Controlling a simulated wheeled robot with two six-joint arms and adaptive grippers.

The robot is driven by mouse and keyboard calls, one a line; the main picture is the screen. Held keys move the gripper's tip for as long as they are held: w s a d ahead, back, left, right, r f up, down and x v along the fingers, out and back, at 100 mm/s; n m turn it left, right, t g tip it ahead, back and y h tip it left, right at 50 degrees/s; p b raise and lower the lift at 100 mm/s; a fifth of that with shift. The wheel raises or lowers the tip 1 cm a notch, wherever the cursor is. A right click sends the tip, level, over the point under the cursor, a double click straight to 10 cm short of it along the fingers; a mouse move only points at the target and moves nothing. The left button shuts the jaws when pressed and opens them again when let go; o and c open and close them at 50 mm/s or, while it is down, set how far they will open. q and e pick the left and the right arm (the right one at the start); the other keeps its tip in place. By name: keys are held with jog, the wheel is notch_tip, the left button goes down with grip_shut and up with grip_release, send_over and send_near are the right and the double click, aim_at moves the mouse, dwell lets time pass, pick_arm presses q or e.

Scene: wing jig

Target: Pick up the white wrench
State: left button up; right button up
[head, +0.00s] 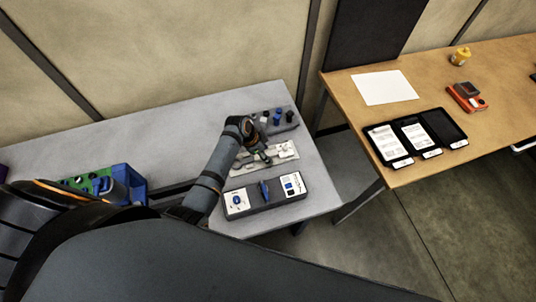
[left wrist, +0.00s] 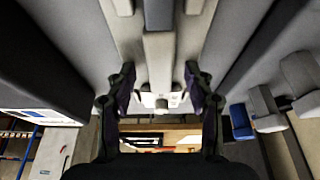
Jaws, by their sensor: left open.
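My left gripper (head: 258,155) reaches down over a pale board (head: 285,152) on the grey table. It is open, with its fingers apart. In the left wrist view the open fingers of the left gripper (left wrist: 159,82) sit on either side of a light grey bar (left wrist: 159,60) on the pale strip. Nothing is visibly held. Small pale pieces lie on the board, but I cannot tell which one is the white wrench; the gripper hides part of the board. My right gripper is not in view.
A dark grey box (head: 265,205) with a blue handle lies in front of the board. A grey rack (head: 285,128) with blue, black and white knobs stands behind it. A blue bin (head: 137,190) is at the left. A wooden table (head: 430,100) stands right, beyond a gap.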

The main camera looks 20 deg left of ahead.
pick_arm(q)
jog(key=shift+f, duration=0.2)
grip_shut()
jog(key=shift+r, duration=0.15)
dwell(0.4)
